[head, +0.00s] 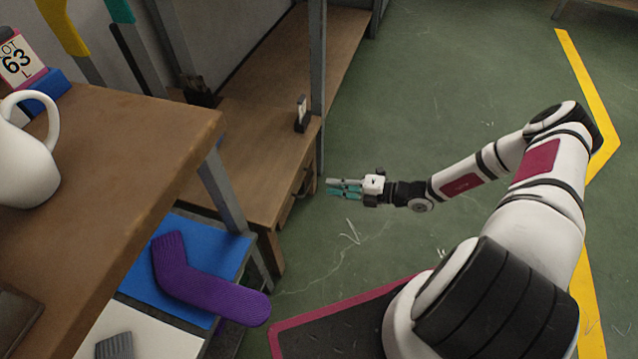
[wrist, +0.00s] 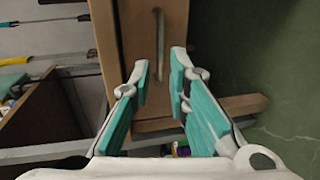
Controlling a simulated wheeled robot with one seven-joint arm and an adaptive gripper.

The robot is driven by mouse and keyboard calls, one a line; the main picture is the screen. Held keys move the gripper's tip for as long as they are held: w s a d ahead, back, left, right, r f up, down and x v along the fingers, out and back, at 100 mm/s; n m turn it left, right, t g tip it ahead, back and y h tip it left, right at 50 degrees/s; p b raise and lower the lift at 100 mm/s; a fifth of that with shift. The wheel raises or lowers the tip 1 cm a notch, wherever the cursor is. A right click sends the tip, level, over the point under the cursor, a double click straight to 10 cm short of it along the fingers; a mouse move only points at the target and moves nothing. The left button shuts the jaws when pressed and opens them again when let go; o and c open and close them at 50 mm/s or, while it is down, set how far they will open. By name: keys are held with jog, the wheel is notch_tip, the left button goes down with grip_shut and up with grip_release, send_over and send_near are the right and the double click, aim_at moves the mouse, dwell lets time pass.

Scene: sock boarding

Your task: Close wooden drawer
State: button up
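The wooden drawer (head: 298,186) is at the end of the low wooden bench, left of my gripper in the head view. Its front (wrist: 130,40) fills the upper middle of the wrist view, with a thin upright-looking handle (wrist: 160,40). I cannot tell how far the drawer stands out. My gripper (head: 330,187) is open and empty, with teal finger pads pointing at the drawer front. In the wrist view its fingertips (wrist: 160,70) are spread to either side of the handle's line. Contact with the handle cannot be made out.
The low bench (head: 255,150) carries a small dark item (head: 302,114), and a grey post rises at its corner. A higher table (head: 150,125) with a white jug (head: 28,150) is at left. A purple sock form (head: 195,275) lies on a blue surface.

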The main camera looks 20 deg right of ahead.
jog(key=shift+v, duration=1.65)
jog(key=s+a+r+n+g+h, duration=0.1)
jog(key=s+a+r+n+g, duration=0.2)
jog(key=r+n, duration=0.6)
jog(key=s+a+r+n+g+h, duration=0.1)
jog(key=s+r+n+g+h, duration=0.2)
jog(key=r+n, duration=0.65)
jog(key=s+a+r+n+g, duration=0.25)
jog(key=r+n+g, duration=0.35)
jog(key=r, duration=0.5)
jog(key=s+a+r+n+h, duration=0.2)
jog(key=s+r+n+h, duration=0.3)
jog(key=s+r+n, duration=0.55)
jog(key=s+d+r+n+t+h, duration=0.1)
jog(key=s+r+n+t+h, duration=0.1)
jog(key=s+n, duration=0.35)
jog(key=s+d+r+n+t+h, duration=0.1)
jog(key=s+r+n+h, duration=0.1)
jog(key=s, duration=0.6)
notch_tip(320, 180, up, 37)
jog(key=t+p, duration=0.4)
jog(key=p, duration=3.1)
jog(key=shift+d+n+p, duration=0.35)
jog(key=shift+d+p, duration=0.05)
